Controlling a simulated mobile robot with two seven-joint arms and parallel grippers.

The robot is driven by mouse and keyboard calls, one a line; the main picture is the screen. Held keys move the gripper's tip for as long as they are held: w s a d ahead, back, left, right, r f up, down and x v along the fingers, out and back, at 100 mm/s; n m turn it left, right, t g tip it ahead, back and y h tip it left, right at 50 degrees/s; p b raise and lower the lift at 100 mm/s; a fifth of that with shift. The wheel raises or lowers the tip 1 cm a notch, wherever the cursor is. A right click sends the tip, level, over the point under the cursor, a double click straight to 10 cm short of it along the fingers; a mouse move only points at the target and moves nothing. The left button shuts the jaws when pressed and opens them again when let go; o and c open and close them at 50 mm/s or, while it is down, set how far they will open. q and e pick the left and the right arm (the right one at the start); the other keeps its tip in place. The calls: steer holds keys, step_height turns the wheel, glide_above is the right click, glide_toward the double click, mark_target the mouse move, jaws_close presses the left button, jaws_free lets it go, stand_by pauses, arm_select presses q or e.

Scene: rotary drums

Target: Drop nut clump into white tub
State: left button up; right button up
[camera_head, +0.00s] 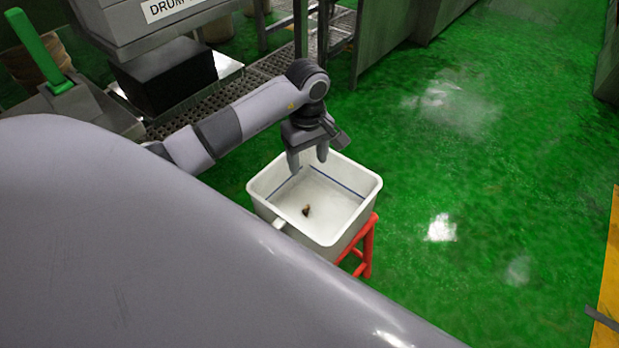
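The white tub (372,183) stands on a red stand beside the machine. The nut clump (306,210) is a small brown lump on the white floor of the tub, or just above it; I cannot tell for sure. My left gripper (308,166) hangs over the back left part of the tub, pointing down. Its two fingers are apart, with nothing visible between them. The lump shows below the fingers, apart from them. My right gripper does not show clearly; only a small dark grey piece is at the right edge.
The red stand (367,250) holds the tub. A grey machine with a drum label (165,8) and a perforated metal walkway lie at the upper left. A green handle (38,50) rises at the left. Shiny green floor (500,180) is free to the right. A yellow stripe (608,290) runs along the right edge.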

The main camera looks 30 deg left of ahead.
arm_select(q)
step_height(320, 180, up, 7)
steer(key=shift+p, duration=0.3)
steer(key=shift+s, duration=0.1)
stand_by(0.5)
